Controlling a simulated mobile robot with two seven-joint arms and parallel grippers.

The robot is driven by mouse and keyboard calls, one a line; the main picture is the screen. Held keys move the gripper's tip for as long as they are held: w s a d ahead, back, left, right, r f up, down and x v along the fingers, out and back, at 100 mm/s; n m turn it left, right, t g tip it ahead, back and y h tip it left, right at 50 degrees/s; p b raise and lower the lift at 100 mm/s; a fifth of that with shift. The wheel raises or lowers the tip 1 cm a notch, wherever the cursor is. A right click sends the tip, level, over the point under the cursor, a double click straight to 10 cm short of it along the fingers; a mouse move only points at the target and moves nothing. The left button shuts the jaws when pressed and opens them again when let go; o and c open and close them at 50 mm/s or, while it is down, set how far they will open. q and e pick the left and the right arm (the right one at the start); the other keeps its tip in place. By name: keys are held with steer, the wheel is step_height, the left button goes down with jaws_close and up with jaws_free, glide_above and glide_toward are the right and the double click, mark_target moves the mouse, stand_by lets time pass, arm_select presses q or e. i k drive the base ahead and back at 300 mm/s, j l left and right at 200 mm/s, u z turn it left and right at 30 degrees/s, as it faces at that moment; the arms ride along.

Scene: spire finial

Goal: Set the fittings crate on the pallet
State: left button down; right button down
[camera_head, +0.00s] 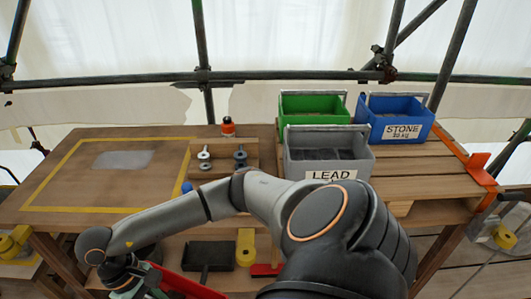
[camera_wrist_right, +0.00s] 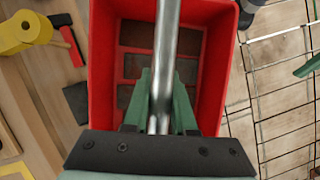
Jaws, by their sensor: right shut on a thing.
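A red crate (camera_wrist_right: 219,75) with a bar handle (camera_wrist_right: 166,40) fills the middle of the right wrist view. Flat brown and grey pieces (camera_wrist_right: 135,65) lie in it. I see no label on it, so I cannot confirm it is the fittings crate. My right gripper (camera_wrist_right: 161,90) has its green fingers shut on the handle. In the head view my right arm reaches across to the lower left, and part of the red crate (camera_head: 187,287) shows at the bottom edge. The slatted wooden pallet (camera_head: 425,185) is at the right. My left gripper is not in view.
A green crate (camera_head: 313,103), a blue STONE crate (camera_head: 395,118) and a grey LEAD crate (camera_head: 327,150) stand at the right. Bare slats show right of the grey one. The yellow-taped tabletop (camera_head: 75,170) holds a grey patch. An orange-topped item (camera_head: 228,127) stands near bolts.

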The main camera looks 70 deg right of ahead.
mark_target(413, 171)
steer(key=k+z, duration=0.25)
steer(key=k, duration=0.25)
steer(key=z, duration=1)
steer(key=l+z, duration=0.45)
steer(key=l, duration=1.15)
